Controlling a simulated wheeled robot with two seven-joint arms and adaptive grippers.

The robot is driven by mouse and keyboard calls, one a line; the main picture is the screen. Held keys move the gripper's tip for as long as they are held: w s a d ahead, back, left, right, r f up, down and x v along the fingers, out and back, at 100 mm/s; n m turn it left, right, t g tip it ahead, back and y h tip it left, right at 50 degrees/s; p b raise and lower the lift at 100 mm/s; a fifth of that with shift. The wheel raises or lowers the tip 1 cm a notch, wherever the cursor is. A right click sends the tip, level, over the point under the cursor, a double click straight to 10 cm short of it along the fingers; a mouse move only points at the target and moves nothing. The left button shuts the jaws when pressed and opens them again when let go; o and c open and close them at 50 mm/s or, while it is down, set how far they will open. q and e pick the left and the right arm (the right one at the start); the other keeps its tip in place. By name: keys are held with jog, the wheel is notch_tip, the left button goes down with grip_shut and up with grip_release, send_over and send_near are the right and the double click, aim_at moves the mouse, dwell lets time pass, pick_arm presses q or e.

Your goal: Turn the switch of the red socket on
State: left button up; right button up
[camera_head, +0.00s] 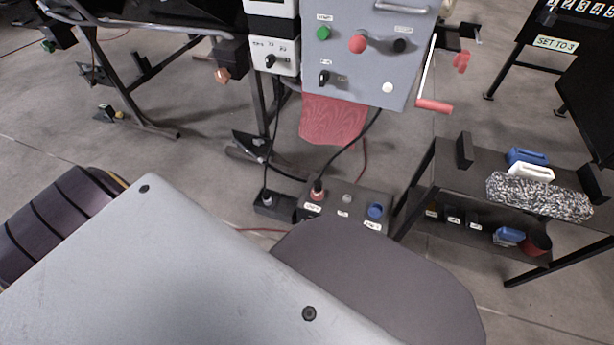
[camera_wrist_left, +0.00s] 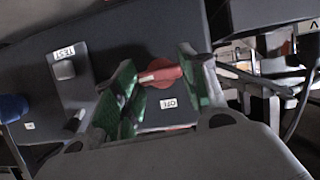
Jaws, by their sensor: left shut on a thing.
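A dark socket box (camera_head: 345,192) stands on the floor below the machine, with the red socket (camera_head: 317,194) at its left end and a plug and cable in it. In the left wrist view the red switch (camera_wrist_left: 160,74) is a red knob with a pale mark, beside a small white label. My left gripper (camera_wrist_left: 158,63) has its green-padded fingers on either side of this knob, shut on it. In the head view my own arm hides this gripper and the front of the box. My right gripper is in neither view.
The box also carries a blue socket (camera_head: 375,210). A grey part marked TEST (camera_wrist_left: 64,70) shows in the left wrist view. A black shelf (camera_head: 447,178) with blue, white and speckled items stands at the right. A grey control panel (camera_head: 345,55) stands behind the box.

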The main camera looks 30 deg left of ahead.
pick_arm(q)
jog(key=shift+m, duration=0.3)
dwell(0.4)
jog(key=o, duration=1)
jog(key=shift+d+r, duration=0.15)
jog(key=shift+r, duration=0.35)
jog(key=shift+r, duration=4.45)
